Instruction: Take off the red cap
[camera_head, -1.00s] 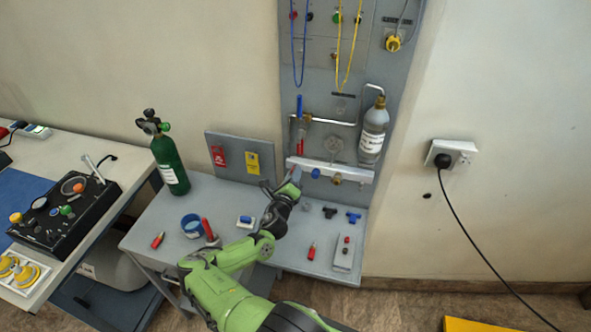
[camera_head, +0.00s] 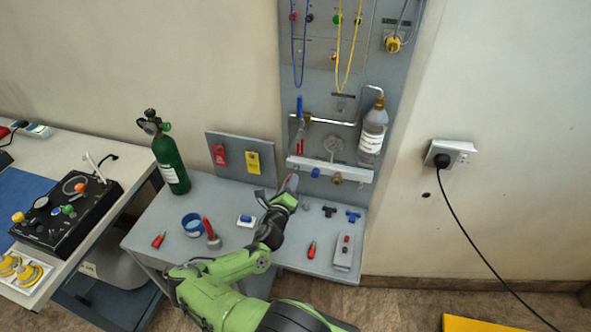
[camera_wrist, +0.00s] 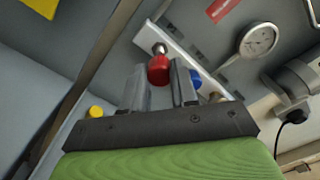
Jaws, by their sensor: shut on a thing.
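The red cap (camera_wrist: 158,72) is between the two fingertips of my gripper (camera_wrist: 161,80) in the wrist view, and the fingers are shut on it. Just beyond the cap, a bare metal port (camera_wrist: 160,47) shows at the end of the white manifold bar (camera_wrist: 190,62). The cap looks apart from the port, though the gap is small. In the head view my gripper (camera_head: 289,187) is just below the left end of the white bar (camera_head: 330,169). The cap is hard to make out there.
A blue cap (camera_head: 315,172) sits on the bar beside my gripper, with a brass fitting (camera_head: 336,179) further right. A gauge (camera_head: 333,144) is above the bar. On the bench are a blue roll (camera_head: 192,224), a green cylinder (camera_head: 170,165) and black and blue tee pieces.

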